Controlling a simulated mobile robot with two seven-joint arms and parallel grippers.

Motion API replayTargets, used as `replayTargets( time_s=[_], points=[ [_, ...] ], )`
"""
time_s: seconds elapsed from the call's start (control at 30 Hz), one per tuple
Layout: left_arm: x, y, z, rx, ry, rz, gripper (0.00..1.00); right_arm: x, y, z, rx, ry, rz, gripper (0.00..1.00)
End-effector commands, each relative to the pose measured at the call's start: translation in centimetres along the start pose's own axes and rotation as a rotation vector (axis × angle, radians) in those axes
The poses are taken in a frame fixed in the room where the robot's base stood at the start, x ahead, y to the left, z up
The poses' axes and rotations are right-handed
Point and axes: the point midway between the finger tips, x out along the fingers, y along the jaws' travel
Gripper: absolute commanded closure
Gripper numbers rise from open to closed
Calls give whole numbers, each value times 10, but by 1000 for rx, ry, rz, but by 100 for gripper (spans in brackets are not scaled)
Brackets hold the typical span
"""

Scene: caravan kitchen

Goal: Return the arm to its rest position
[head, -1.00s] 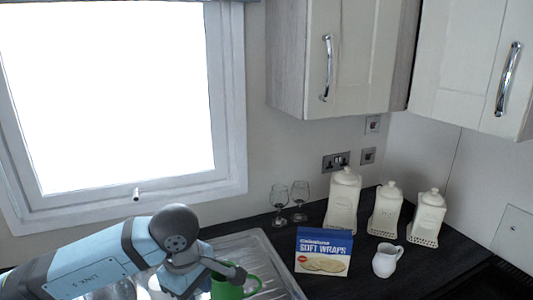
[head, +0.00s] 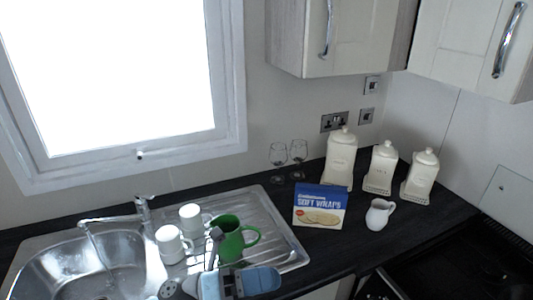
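My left arm's light blue and grey links show at the bottom of the head view, in front of the sink unit. My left gripper (head: 215,240) is a small grey shape beside the left side of a green mug (head: 232,245). The mug stands upright on the metal draining board (head: 278,227). I cannot tell whether the gripper touches the mug or only overlaps it in the picture, nor whether its fingers are open. My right gripper is out of view.
Two white mugs (head: 170,247) stand left of the green mug, by the sink bowl (head: 75,270) and tap (head: 142,210). A blue wraps box (head: 319,204), a white jug (head: 379,214), glasses (head: 278,160) and canisters (head: 340,160) stand right and behind. Wall cupboards (head: 340,35) hang above.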

Motion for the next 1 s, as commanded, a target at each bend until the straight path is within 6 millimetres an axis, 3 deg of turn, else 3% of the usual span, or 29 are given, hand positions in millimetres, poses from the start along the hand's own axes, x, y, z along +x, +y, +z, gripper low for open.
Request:
replayTargets(
  time_s=[0.13,0.27,0.4,0.5,0.6,0.7,0.8,1.0],
  points=[
    [-46,29,14,-424,-453,-7,66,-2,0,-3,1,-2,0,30],
    [-109,70,2,-803,-845,2,66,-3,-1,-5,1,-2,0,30],
    [-187,115,-51,-1205,-1252,23,66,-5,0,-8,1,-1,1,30],
    [-231,135,-101,-1436,-1488,36,66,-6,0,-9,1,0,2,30],
    [-260,144,-145,-1608,-1661,45,66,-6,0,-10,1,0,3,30],
    [-278,147,-177,-1719,-1775,50,66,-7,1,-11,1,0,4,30],
    [-286,147,-194,-1775,-1832,51,66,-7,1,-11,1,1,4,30],
    [-288,148,-198,-1790,-1847,52,66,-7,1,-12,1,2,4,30]
  ],
)
